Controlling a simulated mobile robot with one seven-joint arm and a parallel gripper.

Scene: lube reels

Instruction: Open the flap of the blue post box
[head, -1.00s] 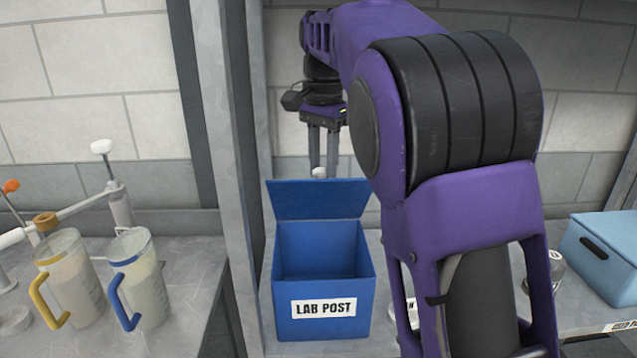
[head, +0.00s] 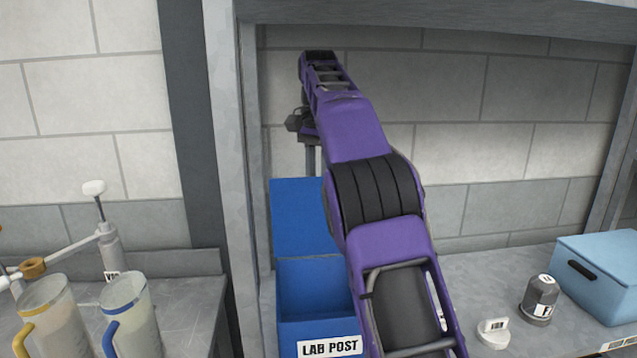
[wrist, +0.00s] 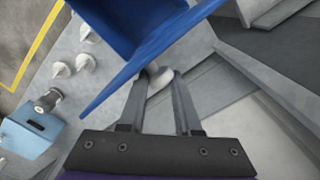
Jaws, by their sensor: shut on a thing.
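The blue post box (head: 312,304) stands on the bench in the head view, with a "LAB POST" label on its front. Its flap (head: 300,216) is raised at the back, and the box's inside shows below it. The flap also shows as a blue panel in the wrist view (wrist: 135,75). My gripper (wrist: 159,80) is at the flap's upper edge, shut on a small white knob (wrist: 160,76) there. In the head view its fingers (head: 312,158) come down behind the flap, so their tips are hidden. My arm covers the box's right side.
A grey post (head: 240,180) stands close left of the box, with jugs (head: 130,312) beyond it. On the right are a white-topped item (head: 493,332), a dark jar (head: 540,300) and a light blue box (head: 600,275). The wall is behind.

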